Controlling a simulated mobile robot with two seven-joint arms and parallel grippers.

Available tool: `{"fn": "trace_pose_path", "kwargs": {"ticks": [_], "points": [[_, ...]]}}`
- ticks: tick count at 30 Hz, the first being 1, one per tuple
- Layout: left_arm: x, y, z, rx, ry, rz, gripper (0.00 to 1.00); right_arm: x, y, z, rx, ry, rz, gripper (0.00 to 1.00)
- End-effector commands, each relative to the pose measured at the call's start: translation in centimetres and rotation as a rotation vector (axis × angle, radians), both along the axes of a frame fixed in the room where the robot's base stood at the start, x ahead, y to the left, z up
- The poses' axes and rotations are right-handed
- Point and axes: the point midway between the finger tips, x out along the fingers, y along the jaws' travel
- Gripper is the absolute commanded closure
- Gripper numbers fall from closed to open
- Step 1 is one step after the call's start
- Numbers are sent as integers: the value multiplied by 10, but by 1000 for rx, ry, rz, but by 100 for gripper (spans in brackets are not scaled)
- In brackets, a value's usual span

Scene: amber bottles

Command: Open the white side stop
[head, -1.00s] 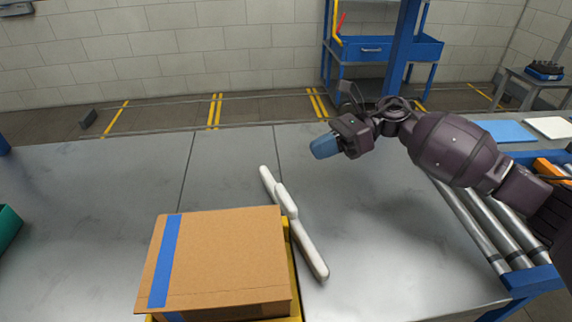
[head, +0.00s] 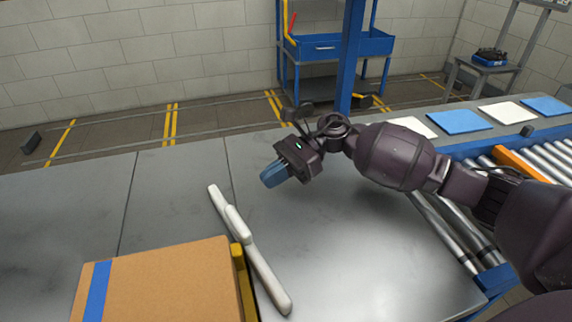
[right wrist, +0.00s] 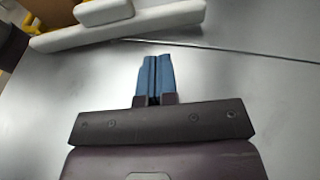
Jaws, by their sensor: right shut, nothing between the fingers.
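The white side stop (head: 263,270) is a long rounded bar with a shorter white piece on it. It lies on the metal table along the right side of a cardboard box (head: 165,283). The bar also shows across the top of the right wrist view (right wrist: 150,25). My right gripper (head: 271,176) has blue fingers, shut with nothing between them. It is above the table, to the right of the bar's far end and apart from it. The blue fingers are pressed together in the right wrist view (right wrist: 153,78). My left gripper is out of view.
A yellow holder (head: 243,283) stands at the box's right edge, beside the bar. A roller conveyor (head: 450,235) borders the table on the right, with blue and white flat pieces (head: 460,121) behind it. The table right of the bar is clear.

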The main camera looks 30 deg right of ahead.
Motion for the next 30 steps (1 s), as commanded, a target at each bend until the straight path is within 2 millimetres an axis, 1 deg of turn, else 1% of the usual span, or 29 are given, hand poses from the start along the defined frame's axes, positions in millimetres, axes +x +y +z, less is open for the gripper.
{"fn": "trace_pose_path", "kwargs": {"ticks": [1,6,9,13,19,30], "points": [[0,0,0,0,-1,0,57,-1,10,-2,1,0,2,100],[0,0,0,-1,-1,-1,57,-4,37,-11,2,0,2,100],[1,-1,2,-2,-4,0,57,-5,51,-9,1,-2,2,100],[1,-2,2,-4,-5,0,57,-7,64,-10,1,0,0,100],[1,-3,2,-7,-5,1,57,-7,73,-10,0,0,-1,100],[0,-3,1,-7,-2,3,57,-7,72,-11,0,0,-2,100]]}}
